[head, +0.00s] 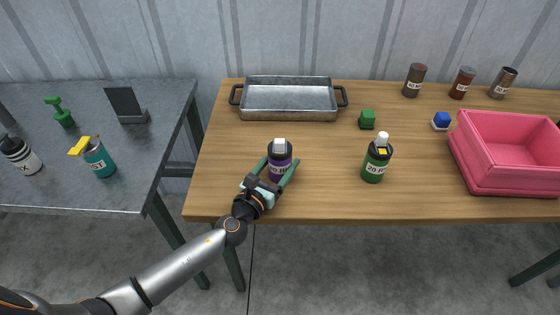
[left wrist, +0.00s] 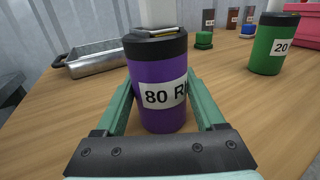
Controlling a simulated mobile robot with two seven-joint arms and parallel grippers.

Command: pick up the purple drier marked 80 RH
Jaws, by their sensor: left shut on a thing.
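The purple drier (head: 279,163) with a black top and white cap stands upright on the wooden table near its front edge. In the left wrist view the purple drier (left wrist: 160,95) shows a white label reading "80 R", its last letter partly cut off by the curve. My left gripper (head: 276,174) is shut on it, one green finger on each side of its body. In the left wrist view the fingers of my left gripper (left wrist: 165,100) flank it. The drier's base appears at table level. My right gripper is not in view.
A green bottle (head: 376,160) labelled 20 stands to the right. A metal tray (head: 290,114) lies behind, with a green block (head: 367,119), a blue block (head: 441,121) and a pink bin (head: 510,188) further right. Three cans stand at the back right.

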